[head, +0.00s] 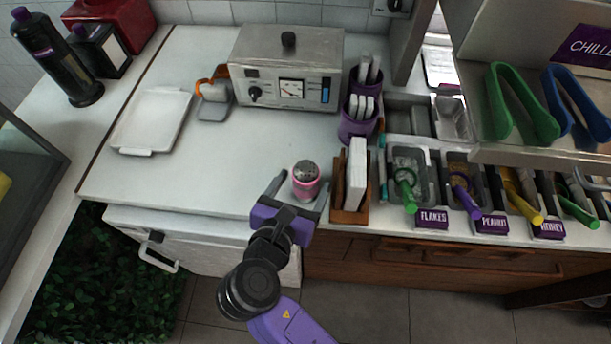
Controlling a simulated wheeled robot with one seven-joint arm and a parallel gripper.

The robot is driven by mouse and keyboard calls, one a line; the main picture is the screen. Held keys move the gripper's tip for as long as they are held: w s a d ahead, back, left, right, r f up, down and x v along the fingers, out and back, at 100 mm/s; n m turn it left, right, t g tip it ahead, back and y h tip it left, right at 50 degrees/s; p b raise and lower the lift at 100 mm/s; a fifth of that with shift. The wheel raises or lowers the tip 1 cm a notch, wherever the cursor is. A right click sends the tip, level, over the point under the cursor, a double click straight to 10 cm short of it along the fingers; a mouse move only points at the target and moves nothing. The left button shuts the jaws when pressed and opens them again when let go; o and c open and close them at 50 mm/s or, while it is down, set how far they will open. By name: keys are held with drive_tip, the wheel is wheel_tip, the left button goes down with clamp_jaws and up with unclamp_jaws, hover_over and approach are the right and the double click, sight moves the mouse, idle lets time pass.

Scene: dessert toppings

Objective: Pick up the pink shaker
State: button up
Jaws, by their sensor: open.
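The pink shaker (305,181) stands upright on the white counter near its front edge. It has a dark perforated top and a pink body. My gripper (296,187) is open, with one finger to the left of the shaker and the other to its right. The fingers reach in from the front edge of the counter, and the purple gripper body is just in front of the shaker. Whether either finger touches the shaker I cannot tell. The shaker's base is partly hidden.
A wooden holder (351,214) with white cards stands close to the right of the shaker. Topping tubs with coloured tongs lie further right. A metal appliance (286,70) stands behind. A white tray (150,121) is at left. The counter left of the shaker is clear.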

drive_tip(key=x, duration=0.5)
drive_tip(key=shift+c, duration=0.2)
drive_tip(key=shift+r, duration=0.1)
drive_tip(key=c, duration=1.5)
